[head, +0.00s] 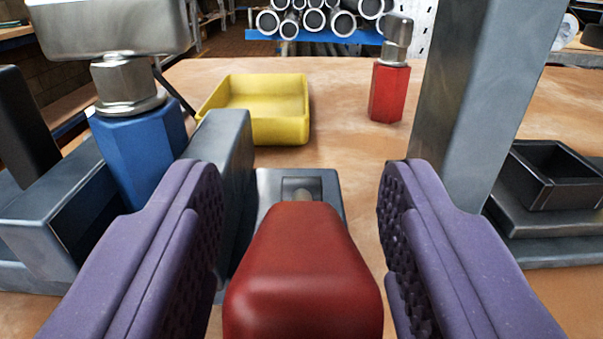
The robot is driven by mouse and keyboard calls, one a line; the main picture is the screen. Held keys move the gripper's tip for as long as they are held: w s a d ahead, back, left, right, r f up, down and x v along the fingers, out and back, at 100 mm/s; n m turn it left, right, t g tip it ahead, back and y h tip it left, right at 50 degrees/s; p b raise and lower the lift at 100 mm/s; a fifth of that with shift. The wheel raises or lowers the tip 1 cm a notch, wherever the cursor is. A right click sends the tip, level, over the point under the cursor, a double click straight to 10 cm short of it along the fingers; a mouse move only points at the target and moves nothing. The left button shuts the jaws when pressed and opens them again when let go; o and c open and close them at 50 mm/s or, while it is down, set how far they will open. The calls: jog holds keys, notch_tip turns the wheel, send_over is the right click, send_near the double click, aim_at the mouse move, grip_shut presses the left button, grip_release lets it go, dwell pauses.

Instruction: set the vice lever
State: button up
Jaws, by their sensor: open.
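The vice lever shows as a thick red handle (303,270) at the bottom centre of the head view. Its far end meets a short metal shank in a grey metal block (268,187). My gripper (303,190) is open, with one purple ribbed finger on each side of the red handle. A gap shows between each finger and the handle. The near end of the handle is cut off by the bottom of the picture.
A blue hexagonal piece with a metal fitting (140,150) stands at left. A yellow tray (275,127) and red hexagonal piece (389,92) stand farther back. A grey post (470,90) rises at right beside a dark square socket (555,175). Tabletop (345,80) between is clear.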

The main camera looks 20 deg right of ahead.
grip_shut()
jog(key=shift+r, duration=0.1)
